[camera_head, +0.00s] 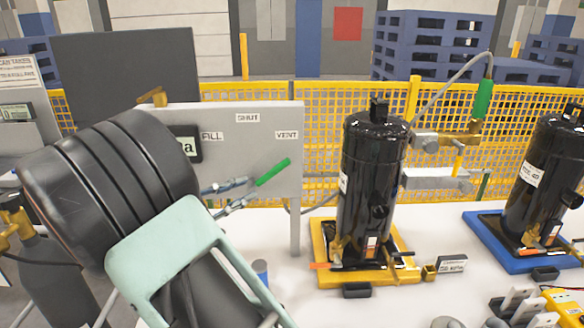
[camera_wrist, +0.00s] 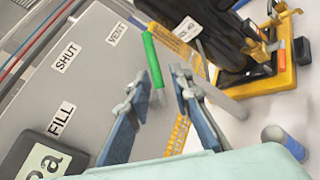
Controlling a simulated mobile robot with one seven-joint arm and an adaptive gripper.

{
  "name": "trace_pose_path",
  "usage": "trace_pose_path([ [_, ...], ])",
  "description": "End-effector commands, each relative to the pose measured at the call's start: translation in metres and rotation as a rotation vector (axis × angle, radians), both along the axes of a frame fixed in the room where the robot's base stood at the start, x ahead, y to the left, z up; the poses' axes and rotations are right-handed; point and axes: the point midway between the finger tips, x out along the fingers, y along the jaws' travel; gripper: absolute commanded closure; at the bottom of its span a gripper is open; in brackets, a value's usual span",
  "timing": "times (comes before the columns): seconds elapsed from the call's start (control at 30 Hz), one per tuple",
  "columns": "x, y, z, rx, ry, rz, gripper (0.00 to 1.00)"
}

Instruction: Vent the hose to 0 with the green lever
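The green lever (camera_head: 272,172) stands in front of the grey panel (camera_head: 235,115), slanting up to the right toward the VENT label (camera_head: 287,135). In the wrist view the green lever (camera_wrist: 152,62) lies just beyond and between my fingertips. My gripper (camera_head: 232,194) is open, its two fingers (camera_wrist: 158,90) apart on either side of the lever's near end; I cannot tell whether either touches it. A display (camera_head: 187,144) on the panel is mostly hidden by my arm; only an "a" shows, and "Pa" in the wrist view. A grey hose (camera_head: 448,84) arcs up behind the black compressor.
The black compressor (camera_head: 370,180) stands on a yellow base (camera_head: 395,262) right of the panel. Another compressor (camera_head: 545,175) stands on a blue base at far right. A yellow mesh fence (camera_head: 330,110) runs behind.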

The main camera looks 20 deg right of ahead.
Motion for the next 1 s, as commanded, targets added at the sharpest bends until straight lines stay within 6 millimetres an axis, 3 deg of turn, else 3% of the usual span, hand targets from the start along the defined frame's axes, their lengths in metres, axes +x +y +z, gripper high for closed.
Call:
trace_pose_path([
  [0.1,0.006,0.010,0.002,-0.026,-0.009,0.029,0.80],
  [0.23,0.010,0.005,0.003,-0.032,-0.013,0.033,0.80],
  [0.7,0.038,-0.071,0.003,-0.031,-0.012,0.032,0.80],
  [1.0,0.046,-0.090,0.003,-0.030,-0.012,0.034,0.80],
])
